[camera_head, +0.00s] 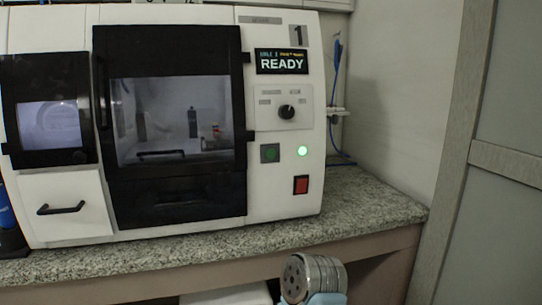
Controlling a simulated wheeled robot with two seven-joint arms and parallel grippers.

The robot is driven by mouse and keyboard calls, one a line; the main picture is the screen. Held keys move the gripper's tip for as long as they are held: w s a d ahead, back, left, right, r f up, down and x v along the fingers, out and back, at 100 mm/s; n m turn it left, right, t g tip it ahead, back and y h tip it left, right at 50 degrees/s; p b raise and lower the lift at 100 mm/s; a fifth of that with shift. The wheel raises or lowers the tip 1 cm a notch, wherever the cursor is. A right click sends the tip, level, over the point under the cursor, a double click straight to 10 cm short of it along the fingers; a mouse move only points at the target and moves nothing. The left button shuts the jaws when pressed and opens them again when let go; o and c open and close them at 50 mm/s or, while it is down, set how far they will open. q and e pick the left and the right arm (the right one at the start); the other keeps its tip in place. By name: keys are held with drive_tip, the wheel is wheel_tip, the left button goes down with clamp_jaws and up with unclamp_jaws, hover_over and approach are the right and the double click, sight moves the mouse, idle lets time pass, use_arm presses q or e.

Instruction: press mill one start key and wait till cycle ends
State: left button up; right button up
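Mill one (285,205) is a white machine with a large "1" at its upper right. Its display (281,62) reads READY. On its right panel are a square green key (270,153), which looks like the start key, a glowing round green light (302,151) and a red rocker switch (301,185). A black knob (287,112) sits above them. The black-framed door (172,185) looks shut; small parts show dimly behind its window. Neither gripper is in view. A rounded grey metal part with light blue, seemingly of my arm, shows at the bottom, apart from the panel.
The mill stands on a speckled stone counter (375,207). Blue tubing (336,75) hangs on the wall to its right. A second dark window (48,125) and a drawer (65,208) are at left. Clear counter lies right of the mill. A grey panel stands at far right.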

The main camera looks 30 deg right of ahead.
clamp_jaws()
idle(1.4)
